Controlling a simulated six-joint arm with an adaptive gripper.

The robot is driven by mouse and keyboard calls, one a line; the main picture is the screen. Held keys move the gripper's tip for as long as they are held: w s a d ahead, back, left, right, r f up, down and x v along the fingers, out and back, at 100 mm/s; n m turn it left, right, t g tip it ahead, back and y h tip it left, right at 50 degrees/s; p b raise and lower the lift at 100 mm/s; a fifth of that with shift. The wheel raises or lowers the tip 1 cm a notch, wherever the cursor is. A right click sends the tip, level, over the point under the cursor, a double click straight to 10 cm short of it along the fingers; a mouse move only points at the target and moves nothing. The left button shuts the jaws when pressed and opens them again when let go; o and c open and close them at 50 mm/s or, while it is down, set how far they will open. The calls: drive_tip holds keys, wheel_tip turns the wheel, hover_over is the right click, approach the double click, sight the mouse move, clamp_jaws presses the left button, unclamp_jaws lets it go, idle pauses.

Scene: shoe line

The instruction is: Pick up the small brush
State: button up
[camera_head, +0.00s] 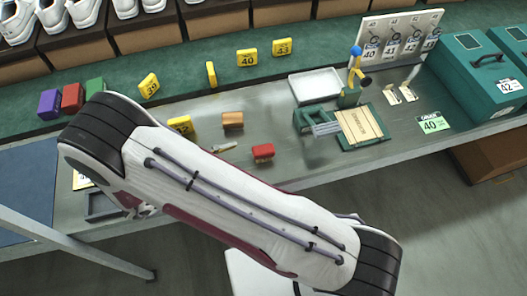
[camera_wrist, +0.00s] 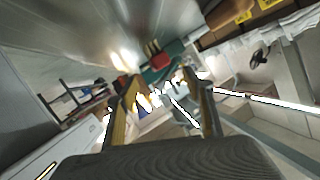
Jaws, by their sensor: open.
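A small pale stick-like object (camera_head: 224,147), which looks like the small brush, lies on the grey bench in the head view, just beyond the middle of my arm. Its bristles are too small to make out. In the wrist view my gripper (camera_wrist: 160,84) shows two yellowish fingers spread apart with nothing held between them. My gripper is mostly hidden behind my arm in the head view, so its distance from the brush cannot be told. I cannot make out the brush in the wrist view.
Near the brush are a brown block (camera_head: 232,120), a red block (camera_head: 263,152) and a yellow tag (camera_head: 180,124). A white tray (camera_head: 316,84), a green stand (camera_head: 350,97) and a green box (camera_head: 470,75) stand to the right. My arm crosses the bench's front.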

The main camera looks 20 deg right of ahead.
sight(256, 153)
drive_tip(key=shift+s, duration=0.2)
drive_tip(key=shift+x, duration=1.35)
drive_tip(key=shift+x, duration=2.6)
drive_tip(key=shift+w+a+f, duration=0.1)
drive_tip(key=shift+w, duration=0.05)
drive_tip(key=c, duration=1.4)
